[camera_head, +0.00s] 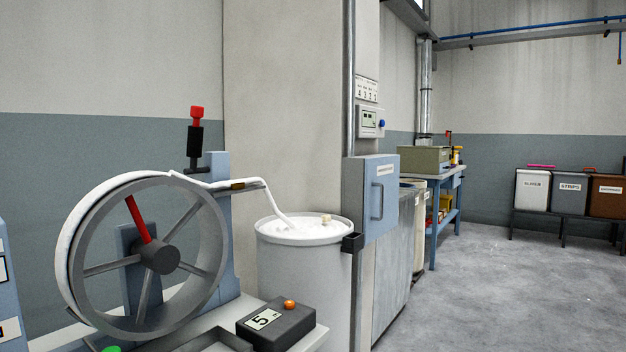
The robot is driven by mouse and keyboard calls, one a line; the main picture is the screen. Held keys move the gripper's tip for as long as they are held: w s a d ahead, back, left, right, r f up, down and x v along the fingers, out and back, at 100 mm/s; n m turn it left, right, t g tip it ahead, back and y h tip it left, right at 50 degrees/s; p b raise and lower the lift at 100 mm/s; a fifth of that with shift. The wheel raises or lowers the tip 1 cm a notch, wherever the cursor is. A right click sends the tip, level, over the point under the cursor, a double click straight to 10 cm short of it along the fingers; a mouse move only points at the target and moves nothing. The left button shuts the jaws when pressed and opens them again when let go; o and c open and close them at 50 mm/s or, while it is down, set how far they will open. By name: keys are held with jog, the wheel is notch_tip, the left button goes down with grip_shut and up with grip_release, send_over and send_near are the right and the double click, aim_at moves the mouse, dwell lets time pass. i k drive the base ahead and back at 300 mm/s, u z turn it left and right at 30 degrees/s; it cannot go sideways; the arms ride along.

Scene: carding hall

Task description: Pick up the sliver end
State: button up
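A white sliver (277,207) runs from the top of a large grey spoked wheel (160,257), across a blue post with a small brown guide (244,184), and down into a white can (304,288). White material fills the can near its rim, and the sliver merges with it. A small beige piece (326,219) stands at the can's far right; I cannot tell whether it is the sliver end. More sliver wraps the wheel's left rim. I cannot make out a clear loose end. My gripper is not in view.
A dark counter box reading 5 (276,325) stands before the can. A blue cabinet (371,196) is close on the right. A blue workbench (447,205) and labelled bins (570,193) stand farther back. Grey floor (495,290) is clear at right.

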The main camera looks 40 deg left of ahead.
aim_at(225, 185)
jog(key=i, duration=1.55)
jog(key=u, duration=1.3)
jog(key=i, duration=0.85)
jog(key=u, duration=0.95)
